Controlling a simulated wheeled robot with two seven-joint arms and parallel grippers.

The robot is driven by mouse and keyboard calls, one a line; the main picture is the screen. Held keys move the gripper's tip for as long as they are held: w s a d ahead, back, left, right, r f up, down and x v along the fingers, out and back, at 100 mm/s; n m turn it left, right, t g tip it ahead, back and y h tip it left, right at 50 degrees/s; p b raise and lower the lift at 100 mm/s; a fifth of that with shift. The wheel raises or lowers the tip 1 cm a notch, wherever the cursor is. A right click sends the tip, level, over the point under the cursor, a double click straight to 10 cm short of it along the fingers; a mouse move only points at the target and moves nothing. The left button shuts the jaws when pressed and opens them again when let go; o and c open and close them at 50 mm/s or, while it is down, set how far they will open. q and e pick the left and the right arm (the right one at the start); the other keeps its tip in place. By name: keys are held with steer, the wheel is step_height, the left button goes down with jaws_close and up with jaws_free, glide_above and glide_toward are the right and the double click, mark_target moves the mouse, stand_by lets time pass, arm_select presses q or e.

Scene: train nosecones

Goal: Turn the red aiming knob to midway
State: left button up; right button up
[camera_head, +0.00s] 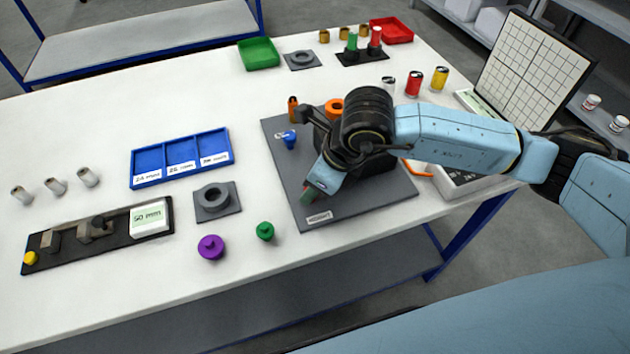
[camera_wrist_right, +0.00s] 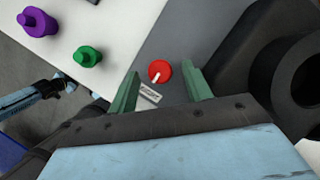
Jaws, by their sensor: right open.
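The red aiming knob (camera_wrist_right: 159,71) shows in the right wrist view as a round red disc with a white pointer mark, on a grey plate. The mark runs from its middle toward the picture's lower left, toward a small white label (camera_wrist_right: 148,95). My right gripper (camera_wrist_right: 161,73) is open, with one green finger on each side of the knob. Gaps show between knob and fingers; their height above the plate is unclear. In the head view my right gripper (camera_head: 308,194) points down at the grey base plate (camera_head: 345,207), and it hides the knob. My left gripper is not seen.
A dark, ring-fronted device (camera_wrist_right: 292,80) stands close right of the gripper in the wrist view. A blue knob (camera_head: 289,138) sits on the plate's left side. Green (camera_head: 265,231) and purple (camera_head: 211,247) knobbed pieces lie left of the plate, with bare table around them.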

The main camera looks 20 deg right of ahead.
steer(key=v, duration=1.2)
steer(key=shift+r+p, duration=0.2)
steer(key=shift+p, duration=0.1)
steer(key=shift+s+d, duration=0.1)
steer(key=shift+s, duration=0.05)
